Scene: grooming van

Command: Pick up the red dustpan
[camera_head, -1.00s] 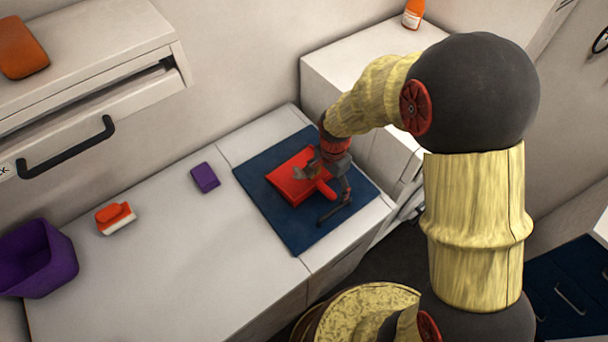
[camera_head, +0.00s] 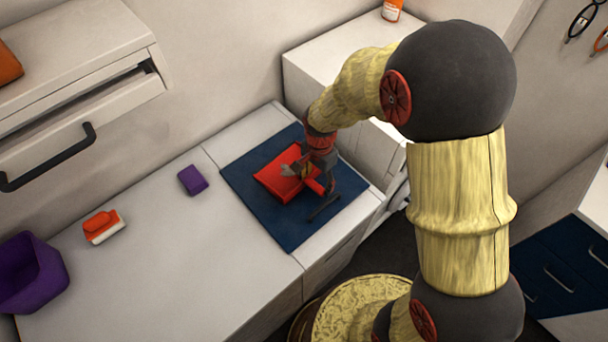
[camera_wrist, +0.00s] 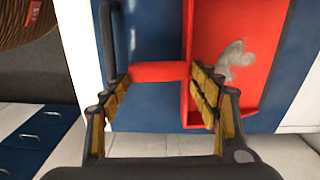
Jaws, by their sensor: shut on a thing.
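The red dustpan (camera_head: 272,182) lies on the dark blue mat (camera_head: 270,222) on the counter. Grey fluff sits in its pan in both views. In the wrist view the pan (camera_wrist: 255,75) is at the right, and its red handle (camera_wrist: 158,71) runs left between my fingers. In the head view my gripper (camera_head: 312,172) covers part of the dustpan. I cannot tell any gap between the pan and the mat.
A purple block (camera_head: 193,180), an orange-and-white brush (camera_head: 103,226) and a purple bin (camera_head: 32,272) stand left along the counter. A white cabinet (camera_head: 325,68) rises behind the mat, with an orange bottle (camera_head: 392,10) on top. The counter between block and bin is mostly clear.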

